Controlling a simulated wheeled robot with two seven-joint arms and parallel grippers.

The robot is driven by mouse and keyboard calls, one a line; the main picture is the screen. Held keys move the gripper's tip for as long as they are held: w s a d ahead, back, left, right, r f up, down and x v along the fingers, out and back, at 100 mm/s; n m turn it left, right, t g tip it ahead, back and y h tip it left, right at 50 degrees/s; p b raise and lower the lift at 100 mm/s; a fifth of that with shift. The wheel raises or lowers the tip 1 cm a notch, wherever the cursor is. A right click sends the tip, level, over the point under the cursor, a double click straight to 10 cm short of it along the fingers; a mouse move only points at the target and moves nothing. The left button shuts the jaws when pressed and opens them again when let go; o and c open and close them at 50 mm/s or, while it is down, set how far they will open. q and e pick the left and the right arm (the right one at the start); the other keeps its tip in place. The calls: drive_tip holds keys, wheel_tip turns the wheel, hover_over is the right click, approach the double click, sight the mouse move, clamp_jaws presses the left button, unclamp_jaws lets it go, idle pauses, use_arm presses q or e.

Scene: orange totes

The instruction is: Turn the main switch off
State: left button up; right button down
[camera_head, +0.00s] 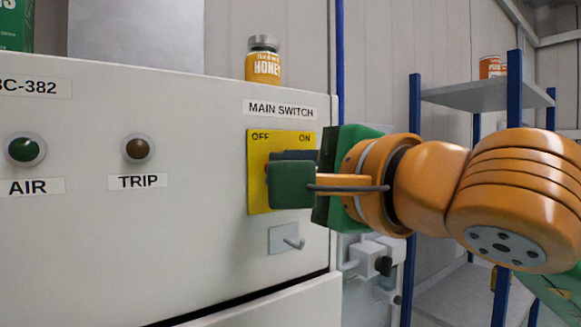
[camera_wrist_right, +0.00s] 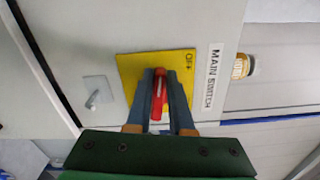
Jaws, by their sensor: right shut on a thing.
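The main switch is a yellow plate (camera_head: 258,195) on a pale cabinet front, marked OFF at its left and ON at its right under a MAIN SWITCH label (camera_head: 279,108). The plate also shows in the right wrist view (camera_wrist_right: 128,72). My right gripper (camera_head: 290,172) is at the plate, reaching in from the right, and mostly hides the switch in the head view. In the right wrist view its two fingers (camera_wrist_right: 160,80) are shut on the red switch handle (camera_wrist_right: 158,92), which lies between them. The ON mark is hidden there. My left gripper is not in view.
A green AIR button (camera_head: 24,149) and a dark TRIP button (camera_head: 138,149) are on the cabinet left of the switch. A honey jar (camera_head: 263,60) stands on top. A blue-post shelf (camera_head: 478,95) is at right.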

drive_tip(key=shift+f+n, duration=0.2)
drive_tip(key=shift+n, duration=0.8)
drive_tip(key=c, duration=0.8)
unclamp_jaws()
drive_tip(key=shift+w+f, duration=0.1)
drive_tip(key=b+v, duration=0.3)
drive_tip(key=v, duration=0.4)
